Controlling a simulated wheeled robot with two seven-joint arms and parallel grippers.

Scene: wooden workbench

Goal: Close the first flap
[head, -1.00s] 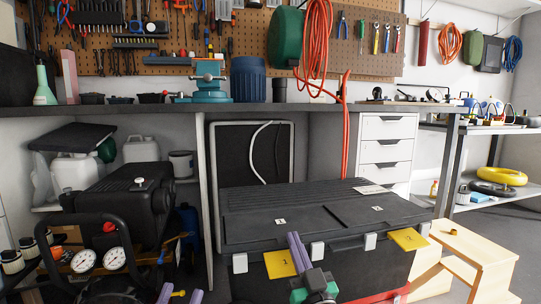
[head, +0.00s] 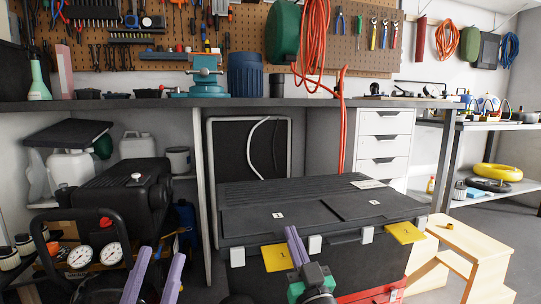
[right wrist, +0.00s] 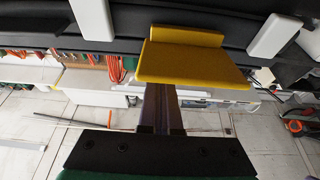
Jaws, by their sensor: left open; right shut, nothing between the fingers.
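A black chest (head: 330,262) stands low in front of the bench. Its top has two dark panels, a left one (head: 262,220) and a right one (head: 352,203), each with a small white label. They look nearly flat; I cannot tell whether they are fully down. Yellow tab 1 (head: 277,259) and yellow tab 2 (head: 405,233) stick out at the front. My right gripper (head: 290,231) is shut and empty beside tab 1. In the right wrist view its fingers reach to tab 1 (right wrist: 195,62); contact is unclear. My left gripper (head: 155,262) is open and empty, lower left.
White latches (head: 315,243) line the chest's front edge. A compressor (head: 120,195) with gauges stands to the left, near my left gripper. A wooden step stool (head: 470,245) stands close on the right. The bench top (head: 300,103) overhangs behind the chest, with a red hose hanging down.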

